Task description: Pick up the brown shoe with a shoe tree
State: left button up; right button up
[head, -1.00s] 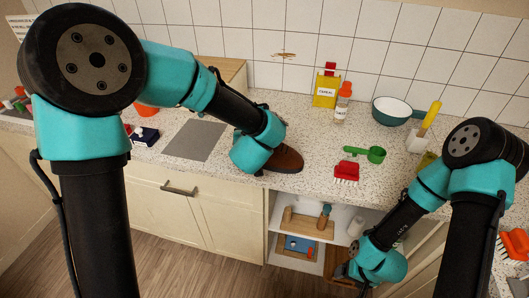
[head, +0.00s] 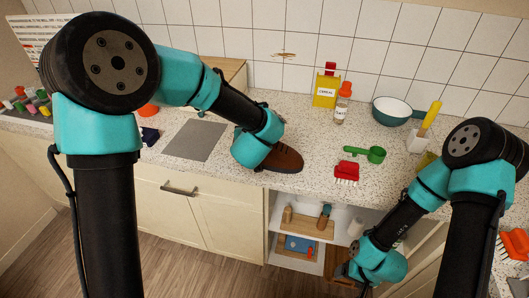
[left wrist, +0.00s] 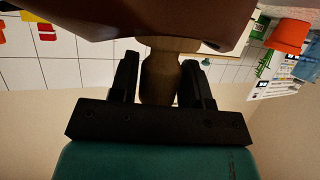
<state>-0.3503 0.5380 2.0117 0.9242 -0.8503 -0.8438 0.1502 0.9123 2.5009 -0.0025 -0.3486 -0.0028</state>
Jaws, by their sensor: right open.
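The brown shoe (head: 287,158) is at the counter's front edge in the head view, partly hidden behind my left wrist. In the left wrist view its brown body (left wrist: 150,15) fills the top, and the wooden shoe tree's knob (left wrist: 160,78) sticks out of it. My left gripper (left wrist: 160,75) has a finger on each side of the knob, close against it, and looks shut on it. I cannot tell whether the shoe touches the counter. My right gripper (head: 344,274) is open, low in front of the shelf and away from the shoe; its fingertips are mostly hidden.
A red brush (head: 346,173) and a green scoop (head: 366,155) lie right of the shoe. A bottle (head: 342,103), a yellow cereal box (head: 325,91) and a pan (head: 393,110) stand behind. A grey mat (head: 195,140) lies to the left. An open shelf (head: 300,225) is below.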

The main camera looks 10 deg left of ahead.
pick_arm(q)
grip_shut()
jog(key=shift+r, duration=0.2)
dwell(0.3)
jog(key=shift+r, duration=0.6)
notch_tip(320, 180, up, 2)
jog(key=s+d+r, duration=0.1)
jog(key=s+d, duration=0.2)
jog(key=s, duration=1.2)
jog(key=shift+s+d+r, duration=0.2)
jog(key=shift+s+d, duration=0.1)
jog(key=shift+d, duration=0.1)
